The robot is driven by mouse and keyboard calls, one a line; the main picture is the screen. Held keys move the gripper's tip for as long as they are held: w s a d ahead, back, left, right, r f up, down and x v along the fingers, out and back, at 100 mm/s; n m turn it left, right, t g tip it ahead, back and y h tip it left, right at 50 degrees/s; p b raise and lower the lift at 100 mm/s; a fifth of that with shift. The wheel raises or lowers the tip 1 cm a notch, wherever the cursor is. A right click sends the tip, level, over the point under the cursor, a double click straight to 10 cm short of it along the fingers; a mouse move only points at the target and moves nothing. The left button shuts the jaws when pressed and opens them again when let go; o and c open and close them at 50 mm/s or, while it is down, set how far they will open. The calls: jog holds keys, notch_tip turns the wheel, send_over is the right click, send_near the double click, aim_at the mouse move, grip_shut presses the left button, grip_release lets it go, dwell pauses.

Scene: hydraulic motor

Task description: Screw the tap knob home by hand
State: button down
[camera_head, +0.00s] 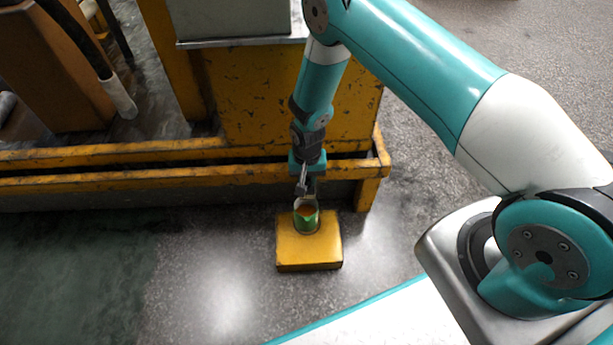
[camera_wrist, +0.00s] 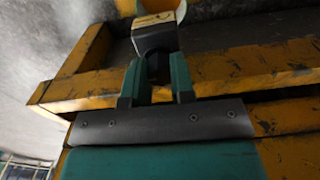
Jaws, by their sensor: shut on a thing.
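My gripper (camera_head: 303,180) points down in front of the yellow machine frame. In the head view the piece is small and partly hidden by the fingers. Below it, a green round fitting (camera_head: 306,221) with an orange inside stands on a yellow block (camera_head: 310,255) on the floor. I cannot tell whether the held piece touches the fitting.
A yellow rail (camera_head: 150,180) of the machine base runs close behind my gripper, and its corner post is just to the right. A black hose with a pale end (camera_head: 120,97) hangs at upper left. The floor around the yellow block is clear.

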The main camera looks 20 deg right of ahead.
jog(key=shift+w, duration=0.1)
jog(key=c, duration=1)
grip_release()
jog(key=shift+o, duration=0.2)
notch_tip(320, 180, up, 17)
jog(key=p, duration=0.5)
jog(key=shift+r, duration=0.2)
notch_tip(320, 180, up, 12)
jog(key=n+y, duration=0.1)
jog(key=n, duration=0.1)
send_over(307, 178)
jog(key=s+a, duration=0.3)
jog(key=s+a+r+n+y, duration=0.25)
jog(key=s+r+n, duration=0.65)
jog(key=s+r, duration=1.1)
notch_tip(307, 178, up, 28)
jog(key=s+p, duration=0.1)
jog(key=p, duration=2.8)
jog(key=shift+s+d+y, duration=0.35)
jog(key=shift+s, duration=0.05)
